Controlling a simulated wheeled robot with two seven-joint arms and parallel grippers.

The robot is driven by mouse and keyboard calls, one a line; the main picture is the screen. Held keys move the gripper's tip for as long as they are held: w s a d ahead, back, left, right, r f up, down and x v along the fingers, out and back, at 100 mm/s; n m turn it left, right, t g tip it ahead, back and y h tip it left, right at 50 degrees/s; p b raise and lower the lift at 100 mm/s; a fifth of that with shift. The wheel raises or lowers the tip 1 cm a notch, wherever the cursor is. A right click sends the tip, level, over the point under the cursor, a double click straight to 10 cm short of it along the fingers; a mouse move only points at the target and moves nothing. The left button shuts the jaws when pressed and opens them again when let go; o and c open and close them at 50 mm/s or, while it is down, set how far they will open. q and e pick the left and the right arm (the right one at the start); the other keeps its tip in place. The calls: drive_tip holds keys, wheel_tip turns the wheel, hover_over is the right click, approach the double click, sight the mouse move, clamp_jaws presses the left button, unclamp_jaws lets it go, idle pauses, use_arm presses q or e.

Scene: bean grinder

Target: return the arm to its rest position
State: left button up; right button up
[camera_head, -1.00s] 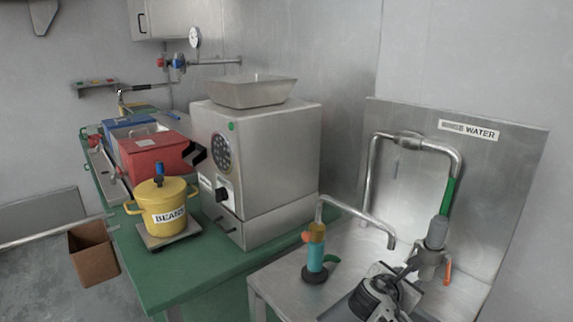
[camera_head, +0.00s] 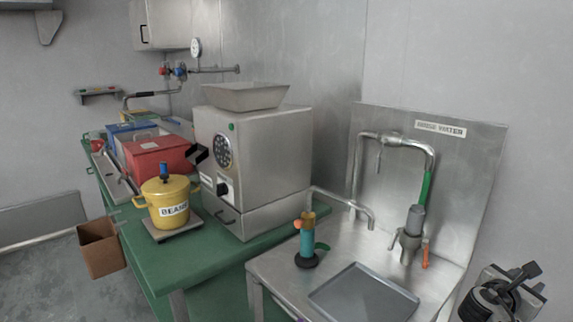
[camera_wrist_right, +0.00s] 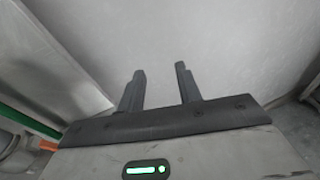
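My right gripper (camera_head: 513,284) is at the lower right of the head view, to the right of the steel sink and apart from it. In the right wrist view its two dark fingers (camera_wrist_right: 160,82) stand apart with nothing between them, so it is open and empty. A plain grey wall and floor lie beyond the fingers. My left gripper does not show in any view.
The steel sink (camera_head: 285,276) has a grey tray (camera_head: 352,297), a teal and orange tool (camera_head: 307,243) and a tap (camera_head: 430,185). The grinder (camera_head: 275,150) and yellow bean pot (camera_head: 167,203) stand on the green table (camera_head: 165,270). A brown bin (camera_head: 101,250) is at left.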

drive_tip(key=s+d+r+m+h, duration=0.1)
drive_tip(key=s+d+r+h, duration=0.1)
drive_tip(key=s+d+r, duration=0.4)
drive_tip(key=s+d+r+m+h, duration=0.1)
drive_tip(key=s+d+r+h, duration=0.1)
drive_tip(key=d+r, duration=0.6)
drive_tip(key=w+a+f+m+t+y, duration=0.2)
drive_tip(key=w+a+m+t+y, duration=0.2)
drive_tip(key=w+a+m+y, duration=0.25)
drive_tip(key=w+a+f+m+t+y, duration=0.3)
drive_tip(key=w+a+m+t+y, duration=0.25)
drive_tip(key=m, duration=0.25)
drive_tip(key=s+a+f+g+y, duration=0.2)
drive_tip(key=a+f+y, duration=0.2)
drive_tip(key=a+f, duration=0.6)
drive_tip(key=s+a+f+g+y, duration=0.2)
drive_tip(key=s+a+f, duration=0.6)
drive_tip(key=a+f, duration=0.4)
drive_tip(key=s+a+f+m+g+y, duration=0.1)
drive_tip(key=s+a+f+y, duration=0.1)
drive_tip(key=s+a, duration=0.6)
drive_tip(key=s+a+f+m+g+y, duration=0.1)
drive_tip(key=s+a+f, duration=0.1)
drive_tip(key=s+a, duration=0.6)
drive_tip(key=a, duration=0.2)
drive_tip(key=shift+s+a+f+m+y, duration=0.2)
drive_tip(key=shift+a+f+m+y, duration=0.1)
drive_tip(key=shift+m+y, duration=0.1)
